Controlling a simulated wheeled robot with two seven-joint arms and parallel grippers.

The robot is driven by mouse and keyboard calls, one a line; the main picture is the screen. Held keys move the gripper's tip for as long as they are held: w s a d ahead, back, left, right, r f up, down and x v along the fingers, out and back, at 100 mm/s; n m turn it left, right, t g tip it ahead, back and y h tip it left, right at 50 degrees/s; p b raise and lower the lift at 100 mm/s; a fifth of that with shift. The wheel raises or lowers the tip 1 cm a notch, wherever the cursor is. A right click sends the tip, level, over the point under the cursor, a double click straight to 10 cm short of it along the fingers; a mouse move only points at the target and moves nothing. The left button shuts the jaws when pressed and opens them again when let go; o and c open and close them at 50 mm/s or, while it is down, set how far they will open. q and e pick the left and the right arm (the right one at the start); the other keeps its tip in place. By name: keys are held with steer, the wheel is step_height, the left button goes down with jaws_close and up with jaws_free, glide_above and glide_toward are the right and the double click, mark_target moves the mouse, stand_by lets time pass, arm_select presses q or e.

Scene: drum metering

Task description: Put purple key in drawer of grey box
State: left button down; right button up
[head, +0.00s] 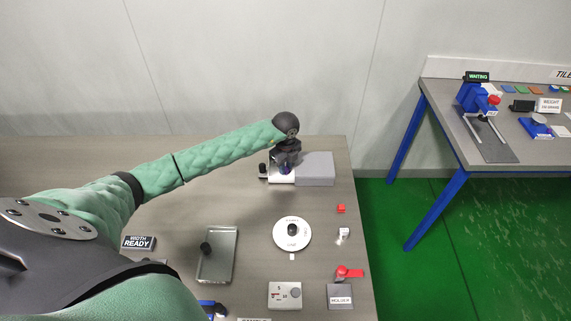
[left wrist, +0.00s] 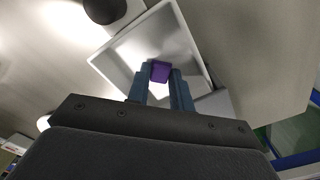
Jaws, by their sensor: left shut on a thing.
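The grey box (head: 318,168) stands at the far right end of the table. Its drawer (head: 281,180) is pulled out to the left, with a dark knob (head: 263,169) on its front. My left gripper (head: 284,168) points down at the drawer and is shut on the purple key (left wrist: 160,71). In the left wrist view the key sits between the fingertips (left wrist: 160,74), over the pale inside of the drawer (left wrist: 134,55). I cannot tell whether the key touches the drawer floor. In the head view the gripper mostly hides the key. My right gripper is not in view.
Nearer on the table are a round white dial (head: 279,238), a metal tray (head: 230,264), a red block (head: 341,209), a red-handled holder (head: 340,296) and a grey device (head: 284,305). A second table (head: 440,110) stands at the right, across a green floor.

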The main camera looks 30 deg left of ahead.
arm_select(q)
steer(key=shift+f, duration=0.15)
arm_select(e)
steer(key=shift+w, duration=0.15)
arm_select(q)
steer(key=c, duration=1.5)
jaws_free()
steer(key=shift+r, duration=0.2)
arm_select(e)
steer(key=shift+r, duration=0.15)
